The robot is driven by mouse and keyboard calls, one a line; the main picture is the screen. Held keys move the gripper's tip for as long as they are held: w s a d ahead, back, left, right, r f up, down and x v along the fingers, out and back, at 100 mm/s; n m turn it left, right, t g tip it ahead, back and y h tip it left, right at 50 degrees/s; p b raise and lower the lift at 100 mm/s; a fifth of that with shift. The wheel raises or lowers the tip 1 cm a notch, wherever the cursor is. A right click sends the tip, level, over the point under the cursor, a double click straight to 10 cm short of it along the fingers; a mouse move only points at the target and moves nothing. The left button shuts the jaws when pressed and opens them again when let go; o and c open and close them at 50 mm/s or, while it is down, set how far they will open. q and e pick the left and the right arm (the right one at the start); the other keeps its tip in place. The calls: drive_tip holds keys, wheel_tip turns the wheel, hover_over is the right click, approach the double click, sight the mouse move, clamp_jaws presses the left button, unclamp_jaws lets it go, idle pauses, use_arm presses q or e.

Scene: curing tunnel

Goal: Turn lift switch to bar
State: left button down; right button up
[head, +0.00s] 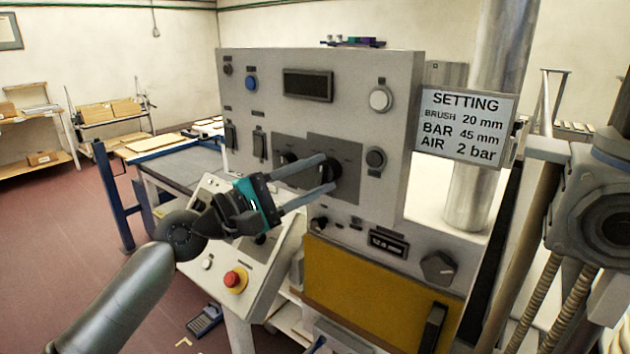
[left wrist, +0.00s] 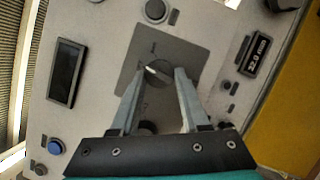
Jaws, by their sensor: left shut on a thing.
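The dark lift switch knob (head: 334,169) sits on a darker square plate on the upright grey control panel (head: 355,95). My left gripper (head: 328,174) reaches in from the left, its two long grey fingers closed around the knob. In the left wrist view, the knob (left wrist: 158,73) lies between the fingertips of the gripper (left wrist: 157,76) and a short white pointer mark shows on it. The small labels around the knob are too blurred to read. My right gripper is not in view.
A second black knob (head: 289,159) is close left of the gripped one. A sign (head: 464,125) reads brush 20 mm, bar 45 mm, air 2 bar. Below are a red emergency button (head: 236,279) and a yellow panel (head: 370,290). A metal column (head: 475,190) stands right.

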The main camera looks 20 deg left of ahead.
use_arm(q)
drive_tip(key=shift+r+m+g, duration=0.15)
drive_tip(key=shift+m+g, duration=0.45)
drive_tip(key=shift+m, duration=0.5)
drive_tip(key=m+p, duration=0.1)
drive_tip(key=m, duration=0.1)
drive_tip(key=shift+r+m+g+y+p, duration=0.15)
drive_tip(key=shift+m+g+y+p, duration=0.15)
drive_tip(key=m+p, duration=0.1)
drive_tip(key=m+g+p, duration=0.1)
drive_tip(key=shift+r+m+y, duration=0.2)
drive_tip(key=shift+m+y, duration=0.1)
drive_tip(key=shift+y, duration=0.1)
drive_tip(key=shift+m+y+p, duration=0.3)
drive_tip(key=shift+m+p, duration=0.35)
drive_tip(key=shift+m, duration=0.05)
drive_tip(key=shift+f, duration=0.1)
drive_tip(key=shift+c, duration=2)
unclamp_jaws()
